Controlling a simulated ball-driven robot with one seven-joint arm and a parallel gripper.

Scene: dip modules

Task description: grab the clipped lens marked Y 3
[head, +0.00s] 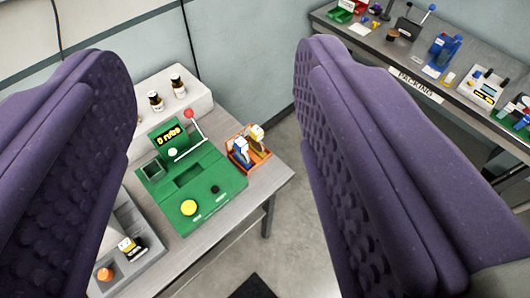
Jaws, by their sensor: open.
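My gripper (210,60) is open, with a large purple finger on each side of the view and nothing between the pads. Between the fingers, further off, an orange tray (262,168) stands at the table's right corner. It holds a blue and white clip-like piece (240,152) and a yellow and white one (256,136), both upright. Any marking on them is too small to read, so I cannot tell whether either is the lens marked Y 3. The gripper is apart from both. The fingers hide parts of the table and the far bench.
A green machine (222,182) with a red-knobbed lever stands beside the orange tray. Behind it is a white rack (195,101) with several bottles. A grey tray (143,240) is at lower left. A bench labelled PACKING (414,84) holds several items. Floor (300,235) separates both tables.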

